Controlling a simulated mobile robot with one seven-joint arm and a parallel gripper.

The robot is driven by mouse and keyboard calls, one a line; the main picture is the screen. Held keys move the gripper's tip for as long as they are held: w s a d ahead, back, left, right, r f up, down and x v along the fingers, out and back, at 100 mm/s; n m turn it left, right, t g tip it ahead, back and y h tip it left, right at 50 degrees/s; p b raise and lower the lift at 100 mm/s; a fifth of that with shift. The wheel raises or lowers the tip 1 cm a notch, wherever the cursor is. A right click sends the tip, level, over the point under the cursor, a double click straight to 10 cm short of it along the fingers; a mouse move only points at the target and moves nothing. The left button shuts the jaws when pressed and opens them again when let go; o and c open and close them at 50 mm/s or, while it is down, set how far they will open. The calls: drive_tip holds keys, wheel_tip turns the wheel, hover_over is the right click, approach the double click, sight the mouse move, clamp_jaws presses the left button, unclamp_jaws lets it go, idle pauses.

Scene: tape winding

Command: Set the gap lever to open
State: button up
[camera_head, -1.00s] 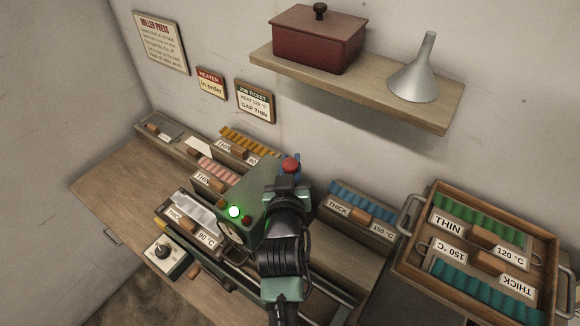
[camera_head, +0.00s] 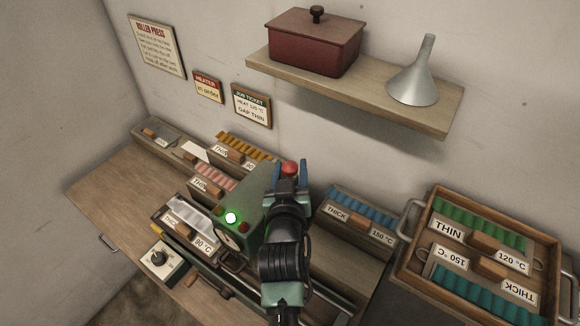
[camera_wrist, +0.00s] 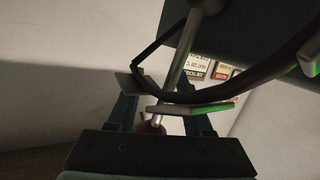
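The roller press (camera_head: 262,190) has a green body and stands at the middle of the bench. The gap lever's red knob (camera_head: 289,167) shows at the top of the press. My gripper (camera_head: 290,176) is at the knob, with its blue fingers apart on either side of it. In the wrist view, my gripper (camera_wrist: 160,118) has its fingers spread, with the metal lever rod (camera_wrist: 187,65) running down between them to the red knob (camera_wrist: 150,128). My arm hides the lever's lower part and any position marks in the head view.
A control box with a dial (camera_head: 165,262) stands at the front left. A blue-strip tray (camera_head: 350,215) and a wooden crate (camera_head: 408,258) are to the right. The shelf (camera_head: 360,95) hangs above.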

drive_tip(key=shift+s+r, duration=0.1)
drive_tip(key=shift+r, duration=0.1)
drive_tip(key=shift+s, duration=0.1)
drive_tip(key=b+v, duration=0.3)
drive_tip(key=v, duration=0.9)
drive_tip(key=shift+s+b, duration=0.3)
drive_tip(key=shift+s, duration=0.05)
